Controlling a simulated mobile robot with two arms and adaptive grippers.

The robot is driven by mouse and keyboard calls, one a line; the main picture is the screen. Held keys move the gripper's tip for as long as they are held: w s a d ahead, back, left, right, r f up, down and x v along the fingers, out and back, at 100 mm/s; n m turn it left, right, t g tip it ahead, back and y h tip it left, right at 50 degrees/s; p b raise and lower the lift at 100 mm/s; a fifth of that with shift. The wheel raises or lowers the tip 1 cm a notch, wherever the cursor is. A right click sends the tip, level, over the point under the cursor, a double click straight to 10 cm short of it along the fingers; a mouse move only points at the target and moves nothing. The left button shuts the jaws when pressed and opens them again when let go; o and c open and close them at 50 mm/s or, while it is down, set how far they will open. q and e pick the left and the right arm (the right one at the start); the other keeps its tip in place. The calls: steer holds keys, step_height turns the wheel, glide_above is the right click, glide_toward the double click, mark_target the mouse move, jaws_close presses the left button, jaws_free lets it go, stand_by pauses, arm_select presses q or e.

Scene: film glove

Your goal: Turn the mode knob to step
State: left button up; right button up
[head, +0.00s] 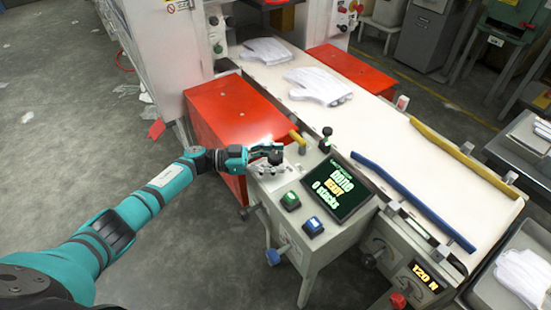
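My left gripper (272,152) reaches in from the left over the left part of the control panel (262,188). Its fingertips are beside or over a small dark part on the panel, perhaps the mode knob; I cannot tell whether they touch it or how far apart they are. The knob's marking is too small and too covered to read. The black screen (337,187) right of the gripper shows green and yellow text, with "0 stacks" at the bottom. My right gripper is not in view.
A green button (290,201) and a blue button (313,226) sit below the gripper. A yellow handle (298,138) and a black-topped lever (326,136) stand behind. White gloves (318,86) lie on the belt. A red box (235,108) is behind the arm.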

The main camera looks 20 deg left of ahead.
arm_select(q)
steer(key=shift+o, duration=0.3)
steer(key=shift+d, duration=0.1)
steer(key=v, duration=1.2)
